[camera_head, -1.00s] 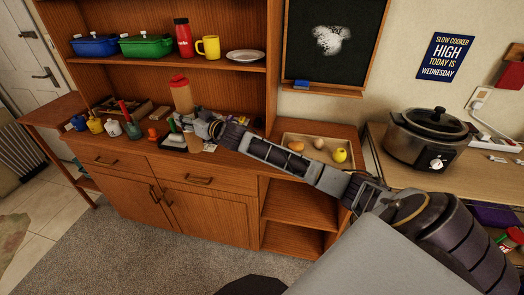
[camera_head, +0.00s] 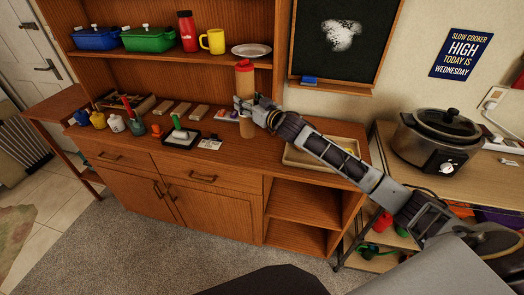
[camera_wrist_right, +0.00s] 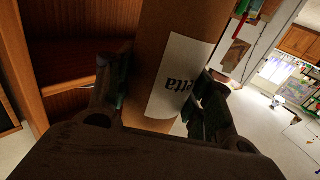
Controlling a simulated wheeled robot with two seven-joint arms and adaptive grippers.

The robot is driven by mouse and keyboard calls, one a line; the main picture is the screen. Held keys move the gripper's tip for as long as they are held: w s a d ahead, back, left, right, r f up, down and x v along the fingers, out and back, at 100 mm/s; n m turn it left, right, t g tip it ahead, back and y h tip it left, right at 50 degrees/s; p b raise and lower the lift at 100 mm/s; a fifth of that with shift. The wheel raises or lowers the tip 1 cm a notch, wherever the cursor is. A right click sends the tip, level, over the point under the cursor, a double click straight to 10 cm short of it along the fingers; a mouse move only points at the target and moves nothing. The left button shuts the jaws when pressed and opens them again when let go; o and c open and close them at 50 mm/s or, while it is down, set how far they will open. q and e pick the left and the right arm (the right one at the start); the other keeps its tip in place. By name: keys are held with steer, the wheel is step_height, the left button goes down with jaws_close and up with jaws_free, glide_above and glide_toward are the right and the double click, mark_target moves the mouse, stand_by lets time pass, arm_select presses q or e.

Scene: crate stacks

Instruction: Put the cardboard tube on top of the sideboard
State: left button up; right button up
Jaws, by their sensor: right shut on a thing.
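The cardboard tube (camera_head: 244,82) is brown with a red cap and stands upright in the head view. My right gripper (camera_head: 246,105) is shut around its middle. In the right wrist view the tube (camera_wrist_right: 182,40) with a white printed label sits between the two fingers (camera_wrist_right: 165,105). The sideboard (camera_head: 225,190) is brown wood with drawers, doors and a hutch. The tube's lower end shows against the sideboard's top; I cannot tell whether it touches. My left gripper is not in view.
On the sideboard's top are a black tray with a green-handled tool (camera_head: 180,136), small bottles (camera_head: 97,119), wooden blocks (camera_head: 182,109) and a shallow tray (camera_head: 297,157).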

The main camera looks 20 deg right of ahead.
mark_target(253, 126)
steer(key=shift+s+d+r, duration=0.1)
steer(key=shift+d, duration=0.2)
steer(key=shift+f, duration=3.2)
steer(key=shift+f, duration=1.9)
steer(key=o, duration=1.1)
steer(key=shift+f, duration=0.1)
steer(key=shift+o, duration=0.2)
